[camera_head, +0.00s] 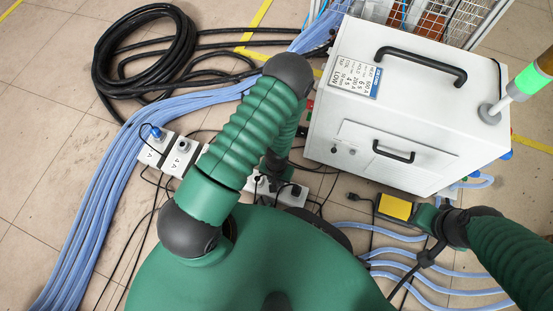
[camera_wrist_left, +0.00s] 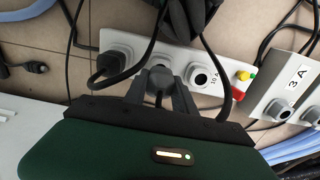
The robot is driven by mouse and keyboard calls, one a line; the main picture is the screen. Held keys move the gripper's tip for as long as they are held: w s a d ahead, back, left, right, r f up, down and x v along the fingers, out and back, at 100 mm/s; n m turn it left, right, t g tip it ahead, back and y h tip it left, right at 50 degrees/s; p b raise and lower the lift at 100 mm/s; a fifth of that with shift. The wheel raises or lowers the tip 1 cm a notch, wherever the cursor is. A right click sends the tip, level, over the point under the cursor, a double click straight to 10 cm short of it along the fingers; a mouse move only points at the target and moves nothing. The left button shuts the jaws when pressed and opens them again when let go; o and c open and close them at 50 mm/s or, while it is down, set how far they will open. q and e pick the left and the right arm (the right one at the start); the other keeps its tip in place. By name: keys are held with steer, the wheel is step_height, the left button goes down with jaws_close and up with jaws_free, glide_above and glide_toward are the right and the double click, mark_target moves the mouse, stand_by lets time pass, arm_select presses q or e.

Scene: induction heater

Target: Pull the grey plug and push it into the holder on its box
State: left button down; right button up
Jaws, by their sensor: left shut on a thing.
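The grey plug (camera_wrist_left: 158,78) sits upright at a socket of the white 10 A box (camera_wrist_left: 226,80) in the left wrist view; whether it is fully seated is hidden. My left gripper (camera_wrist_left: 160,92) is shut on it. In the head view, my left gripper (camera_head: 272,174) is low over the white box (camera_head: 292,197), mostly behind my arm. Beside the grey plug, a black plug (camera_wrist_left: 106,66) is to the left and a round grey socket (camera_wrist_left: 200,76) to the right. My right gripper (camera_head: 422,214) is by a yellow-faced block (camera_head: 395,207); its fingers are unclear.
A white cabinet (camera_head: 400,120) with black handles stands right of the box. Other white boxes (camera_head: 178,160) lie to the left, one marked 3 A (camera_wrist_left: 290,88) in the wrist view. Black cables and blue hoses (camera_head: 95,205) run around them. Bare floor shows at far left.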

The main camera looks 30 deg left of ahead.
arm_select(q)
steer(key=shift+r+p, duration=1.2)
steer(key=shift+r, duration=0.2)
